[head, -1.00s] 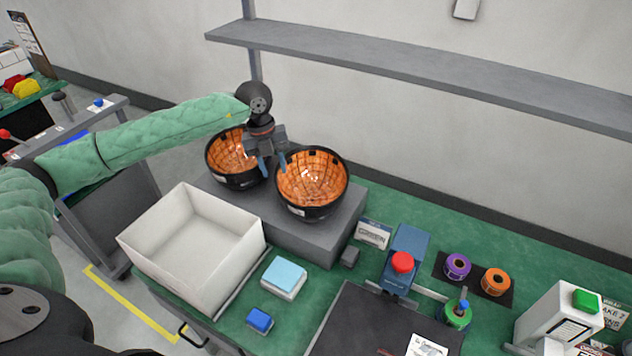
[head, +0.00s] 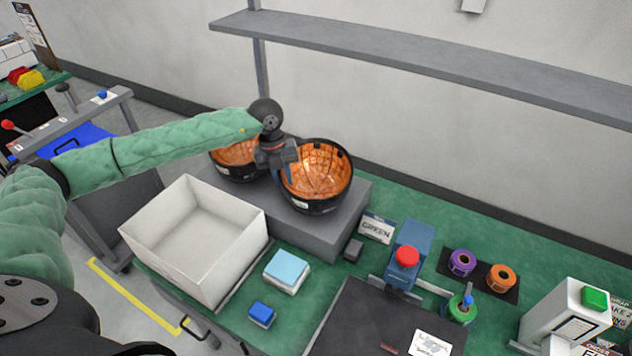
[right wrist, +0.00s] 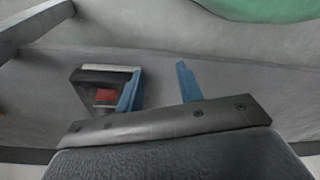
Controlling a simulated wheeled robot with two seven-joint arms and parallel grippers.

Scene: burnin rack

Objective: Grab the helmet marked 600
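Two black bowl-shaped helmets with orange insides lie open side up on a grey block (head: 325,232). The right helmet (head: 322,172) shows almost whole, with a small pale label on its front that is too small to read. The left helmet (head: 238,156) is partly hidden behind my left gripper. My left gripper (head: 283,176) points down at the right helmet's left rim, with one blue finger seen against it; the other finger is mostly hidden, and I cannot tell whether they grip. My right gripper (right wrist: 158,88) shows in the right wrist view, with blue fingers apart and nothing between them.
An empty white box (head: 240,250) stands in front of the block. A blue-topped block (head: 286,270), a device with a red knob (head: 407,256) and tape rolls (head: 461,262) are on the green bench. A grey shelf (head: 420,62) runs above at the back.

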